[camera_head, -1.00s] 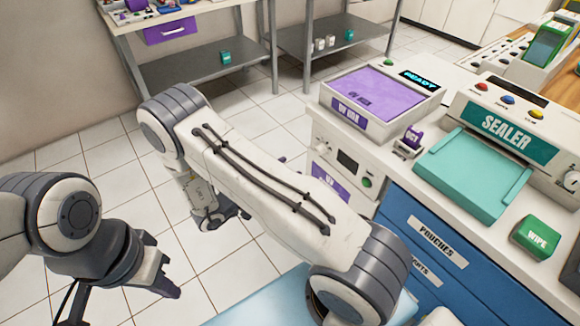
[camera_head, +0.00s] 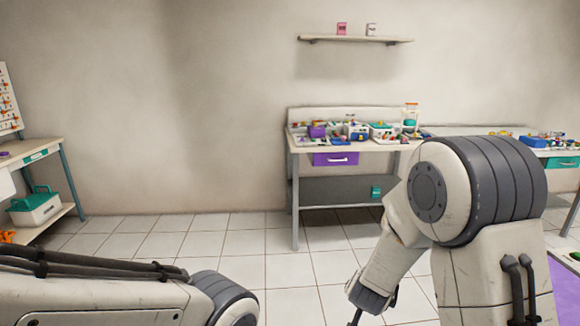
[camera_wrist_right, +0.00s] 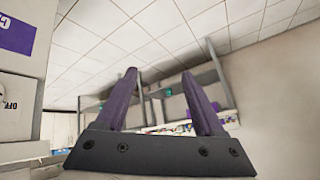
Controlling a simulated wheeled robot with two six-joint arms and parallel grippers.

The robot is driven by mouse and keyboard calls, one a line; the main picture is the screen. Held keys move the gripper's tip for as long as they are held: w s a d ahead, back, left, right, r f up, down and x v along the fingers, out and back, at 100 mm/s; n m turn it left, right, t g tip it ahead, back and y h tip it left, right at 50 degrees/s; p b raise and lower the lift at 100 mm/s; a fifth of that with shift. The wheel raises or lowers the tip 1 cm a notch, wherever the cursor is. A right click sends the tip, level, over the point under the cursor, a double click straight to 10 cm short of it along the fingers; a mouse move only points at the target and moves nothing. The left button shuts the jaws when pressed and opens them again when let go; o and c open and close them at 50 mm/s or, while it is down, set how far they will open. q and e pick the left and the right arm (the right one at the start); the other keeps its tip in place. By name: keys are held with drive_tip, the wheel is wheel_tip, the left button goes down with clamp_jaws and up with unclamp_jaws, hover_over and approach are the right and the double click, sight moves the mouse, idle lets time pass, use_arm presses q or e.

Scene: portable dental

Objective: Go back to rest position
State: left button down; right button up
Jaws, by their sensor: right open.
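My right gripper (camera_wrist_right: 160,78) shows in the right wrist view, its two dark purple fingers apart with nothing between them. In the head view my right arm stands bent at the right, its forearm pointing down; its gripper is mostly cut off by the lower edge. My left arm lies across the lower left of the head view. My left gripper is out of the picture.
A workbench (camera_head: 294,205) with a purple drawer (camera_head: 334,159) and small items stands at the wall. A shelf (camera_head: 356,39) hangs above it. A side table (camera_head: 34,152) stands at left. Tiled floor (camera_head: 170,240) between is clear. A white panel (camera_wrist_right: 15,92) is near my right gripper.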

drive_tip(key=s+r+n+g+y, duration=0.15)
drive_tip(key=s+n, duration=0.25)
drive_tip(key=s, duration=0.4)
drive_tip(key=s+r+n+g+y, duration=0.1)
drive_tip(key=s+r+n+g, duration=0.2)
drive_tip(key=s, duration=0.6)
drive_tip(key=s+a+r+n+g, duration=0.2)
drive_tip(key=s+a+r+n, duration=0.15)
drive_tip(key=s+a, duration=0.35)
drive_tip(key=s+a+r+n+g, duration=0.1)
drive_tip(key=s+a+r+n, duration=0.1)
drive_tip(key=s+a+n, duration=0.35)
wheel_tip(320, 180, up, 13)
drive_tip(key=s+m+p, duration=0.1)
drive_tip(key=p, duration=1.2)
drive_tip(key=shift+a+f+m+y, duration=0.15)
drive_tip(key=shift+a+m+y, duration=0.15)
drive_tip(key=shift+y, duration=0.05)
